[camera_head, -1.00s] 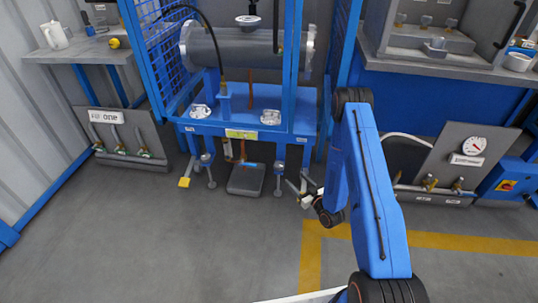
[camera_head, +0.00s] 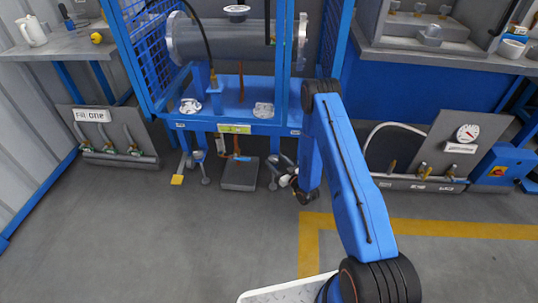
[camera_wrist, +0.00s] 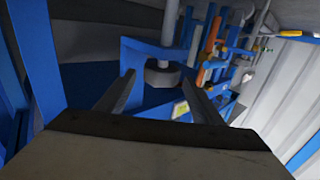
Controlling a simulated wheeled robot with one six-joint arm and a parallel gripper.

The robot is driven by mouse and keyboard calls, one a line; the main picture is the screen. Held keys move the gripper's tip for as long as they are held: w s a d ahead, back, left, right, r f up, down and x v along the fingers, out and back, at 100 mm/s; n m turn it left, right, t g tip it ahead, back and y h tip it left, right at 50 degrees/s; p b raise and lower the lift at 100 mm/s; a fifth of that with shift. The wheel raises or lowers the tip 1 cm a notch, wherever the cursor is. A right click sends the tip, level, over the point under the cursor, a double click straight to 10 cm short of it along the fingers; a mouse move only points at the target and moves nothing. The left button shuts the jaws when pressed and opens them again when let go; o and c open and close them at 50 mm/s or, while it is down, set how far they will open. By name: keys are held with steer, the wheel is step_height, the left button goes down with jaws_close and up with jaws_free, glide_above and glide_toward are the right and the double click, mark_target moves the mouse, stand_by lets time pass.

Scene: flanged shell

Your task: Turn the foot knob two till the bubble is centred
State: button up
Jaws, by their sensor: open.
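A blue stand (camera_head: 240,120) holds a grey flanged shell (camera_head: 237,42). Levelling feet with small knobs hang under its front edge, one at left (camera_head: 198,157) and one at right (camera_head: 275,161). My gripper (camera_head: 284,179) is low by the right foot. In the wrist view my gripper (camera_wrist: 160,88) is open. A round grey knob (camera_wrist: 163,77) on a grey rod shows beyond and between its fingertips, beside a blue bracket. Contact cannot be told. Which foot is number two is not readable, and I cannot make out a bubble.
A grey pedal-like block (camera_head: 240,174) lies on the floor left of my gripper. A yellow-ended pedal (camera_head: 177,180) is further left. Valve panels stand at left (camera_head: 108,136) and right (camera_head: 430,150). The front floor is clear, with yellow lines (camera_head: 420,229).

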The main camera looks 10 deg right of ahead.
steer(key=x, duration=0.6)
steer(key=shift+w, duration=0.25)
steer(key=shift+a, duration=0.15)
steer(key=c, duration=1)
